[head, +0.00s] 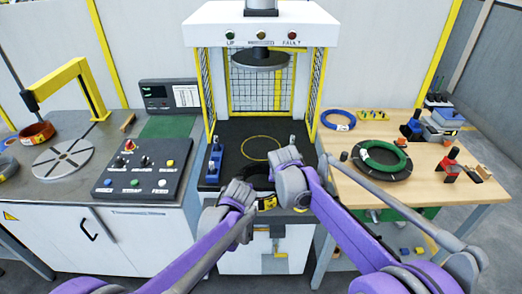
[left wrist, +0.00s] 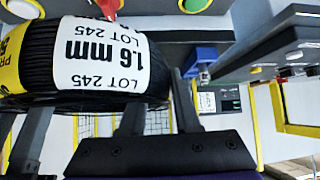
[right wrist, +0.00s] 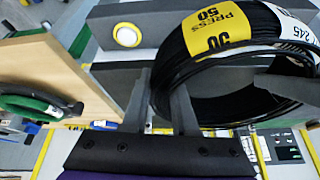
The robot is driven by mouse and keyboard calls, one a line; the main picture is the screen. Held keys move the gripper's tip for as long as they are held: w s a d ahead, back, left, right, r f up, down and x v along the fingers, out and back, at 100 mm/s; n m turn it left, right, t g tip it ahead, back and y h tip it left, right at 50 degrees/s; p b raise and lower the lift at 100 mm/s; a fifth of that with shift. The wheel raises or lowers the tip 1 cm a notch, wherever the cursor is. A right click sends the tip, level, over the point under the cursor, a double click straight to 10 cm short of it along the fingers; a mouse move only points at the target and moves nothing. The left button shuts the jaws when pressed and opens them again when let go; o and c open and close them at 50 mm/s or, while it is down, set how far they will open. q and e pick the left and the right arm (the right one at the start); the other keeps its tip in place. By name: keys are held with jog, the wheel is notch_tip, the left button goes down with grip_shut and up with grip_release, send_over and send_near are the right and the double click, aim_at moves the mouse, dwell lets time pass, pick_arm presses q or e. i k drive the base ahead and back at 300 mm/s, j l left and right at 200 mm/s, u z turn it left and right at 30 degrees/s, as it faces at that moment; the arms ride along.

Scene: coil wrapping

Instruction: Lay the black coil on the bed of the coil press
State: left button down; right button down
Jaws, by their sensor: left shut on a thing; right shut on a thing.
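The black coil (head: 259,184) is held between my two grippers at the front edge of the press bed (head: 232,137). It has a yellow label and a white label reading 1.6 mm, LOT 245 (left wrist: 100,55). The bed is dark, with a thin yellow ring marked on it behind the coil. My left gripper (head: 249,190) is shut on the coil's left side, and my right gripper (head: 276,180) on its right side. The right wrist view shows the coil (right wrist: 215,85) beside and between the fingers. My arms hide part of the coil; its height over the bed is unclear.
The round press head (head: 260,60) is raised above the bed, between yellow-framed mesh guards. A blue fixture (head: 214,160) stands at the bed's left edge. A control panel (head: 140,168) is on the left bench. The right table holds a green coil (head: 384,156) and a blue coil (head: 338,119).

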aim_at(261, 148)
jog(key=i, duration=1)
